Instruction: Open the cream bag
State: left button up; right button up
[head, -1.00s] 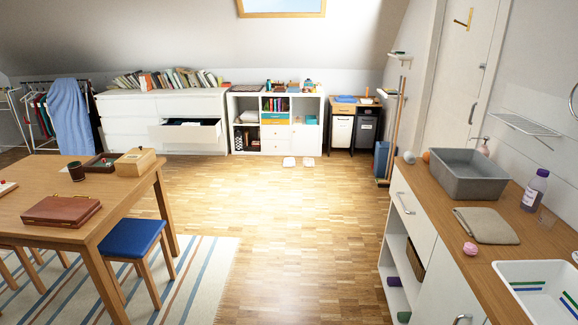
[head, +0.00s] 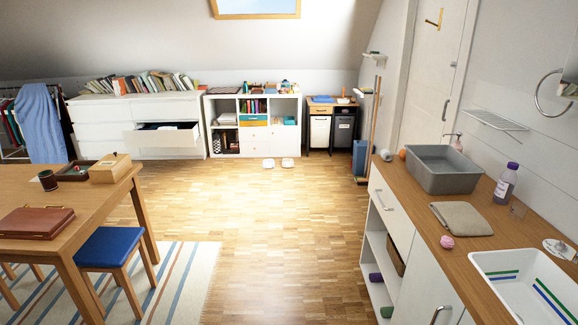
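Neither of my grippers is in the head view. A folded beige cloth-like item (head: 461,218) lies flat on the wooden counter at the right.
The wooden floor (head: 265,210) is clear in the middle. A table (head: 95,205) and blue stool (head: 108,247) stand left, the counter (head: 440,202) right. At the back, a white dresser (head: 100,135) has one drawer (head: 160,139) pulled out, beside a shelf unit (head: 284,142).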

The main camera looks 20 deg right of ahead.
aim_at(320, 129)
jog(key=i+l+z, duration=0.35)
jog(key=i, duration=0.2)
jog(key=i+z, duration=0.3)
jog(key=i, duration=0.25)
jog(key=i+z, duration=0.1)
jog(key=i, duration=5.4)
